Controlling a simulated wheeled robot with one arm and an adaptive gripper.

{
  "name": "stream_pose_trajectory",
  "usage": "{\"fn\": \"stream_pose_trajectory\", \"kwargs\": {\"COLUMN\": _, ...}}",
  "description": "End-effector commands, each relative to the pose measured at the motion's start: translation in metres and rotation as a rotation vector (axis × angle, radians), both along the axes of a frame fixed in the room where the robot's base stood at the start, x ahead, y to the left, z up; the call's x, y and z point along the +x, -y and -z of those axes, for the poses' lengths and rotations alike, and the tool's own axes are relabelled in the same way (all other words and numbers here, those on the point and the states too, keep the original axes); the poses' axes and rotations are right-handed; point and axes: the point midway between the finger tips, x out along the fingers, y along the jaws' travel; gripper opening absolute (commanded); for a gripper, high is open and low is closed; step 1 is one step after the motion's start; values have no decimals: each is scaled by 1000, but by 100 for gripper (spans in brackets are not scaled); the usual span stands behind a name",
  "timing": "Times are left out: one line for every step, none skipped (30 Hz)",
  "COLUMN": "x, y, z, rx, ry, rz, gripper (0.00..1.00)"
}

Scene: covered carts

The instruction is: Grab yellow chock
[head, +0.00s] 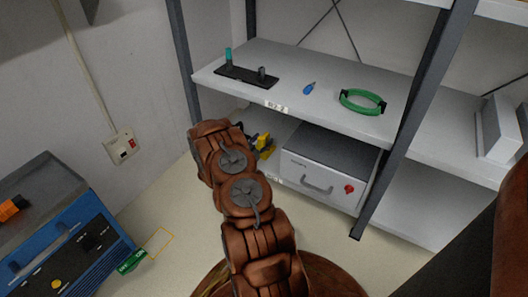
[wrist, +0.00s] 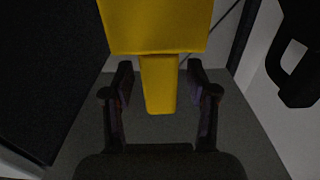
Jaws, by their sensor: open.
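The yellow chock (head: 262,143) shows in the head view as a small yellow shape on the lower shelf, partly hidden behind my arm. In the wrist view the yellow chock (wrist: 158,30) fills the top middle, with a narrower part reaching down between the fingers. My gripper (wrist: 160,95) is open, one finger on each side of that narrower part, with gaps visible on both sides. In the head view my gripper is mostly hidden by the arm.
A grey case (head: 330,168) with a handle and red knob stands right of the chock on the lower shelf (head: 388,226). The upper shelf (head: 330,75) holds a green cable coil (head: 362,101) and a blue item (head: 309,88). A blue machine (head: 60,225) stands at left.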

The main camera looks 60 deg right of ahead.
Motion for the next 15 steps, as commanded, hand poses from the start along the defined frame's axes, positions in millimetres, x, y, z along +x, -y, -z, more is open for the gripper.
{"fn": "stream_pose_trajectory", "kwargs": {"x": 0, "y": 1, "z": 0, "rx": 0, "ry": 0, "rz": 0, "gripper": 58}}
{"fn": "stream_pose_trajectory", "kwargs": {"x": 0, "y": 1, "z": 0, "rx": 0, "ry": 0, "rz": -1, "gripper": 58}}
{"fn": "stream_pose_trajectory", "kwargs": {"x": 0, "y": 1, "z": 0, "rx": 0, "ry": 0, "rz": -1, "gripper": 58}}
{"fn": "stream_pose_trajectory", "kwargs": {"x": 0, "y": 1, "z": 0, "rx": 0, "ry": 0, "rz": -1, "gripper": 58}}
{"fn": "stream_pose_trajectory", "kwargs": {"x": 0, "y": 1, "z": 0, "rx": 0, "ry": 0, "rz": -1, "gripper": 58}}
{"fn": "stream_pose_trajectory", "kwargs": {"x": 0, "y": 1, "z": 0, "rx": 0, "ry": 0, "rz": -1, "gripper": 58}}
{"fn": "stream_pose_trajectory", "kwargs": {"x": 0, "y": 1, "z": 0, "rx": 0, "ry": 0, "rz": -1, "gripper": 58}}
{"fn": "stream_pose_trajectory", "kwargs": {"x": 0, "y": 1, "z": 0, "rx": 0, "ry": 0, "rz": -1, "gripper": 57}}
{"fn": "stream_pose_trajectory", "kwargs": {"x": 0, "y": 1, "z": 0, "rx": 0, "ry": 0, "rz": -1, "gripper": 53}}
{"fn": "stream_pose_trajectory", "kwargs": {"x": 0, "y": 1, "z": 0, "rx": 0, "ry": 0, "rz": -1, "gripper": 50}}
{"fn": "stream_pose_trajectory", "kwargs": {"x": 0, "y": 1, "z": 0, "rx": 0, "ry": 0, "rz": -1, "gripper": 47}}
{"fn": "stream_pose_trajectory", "kwargs": {"x": 1, "y": 1, "z": 0, "rx": 0, "ry": 0, "rz": -1, "gripper": 43}}
{"fn": "stream_pose_trajectory", "kwargs": {"x": 1, "y": 1, "z": 0, "rx": 0, "ry": 0, "rz": -1, "gripper": 40}}
{"fn": "stream_pose_trajectory", "kwargs": {"x": 1, "y": 1, "z": 0, "rx": 0, "ry": 0, "rz": -1, "gripper": 36}}
{"fn": "stream_pose_trajectory", "kwargs": {"x": 1, "y": 1, "z": 0, "rx": 0, "ry": 0, "rz": -1, "gripper": 32}}
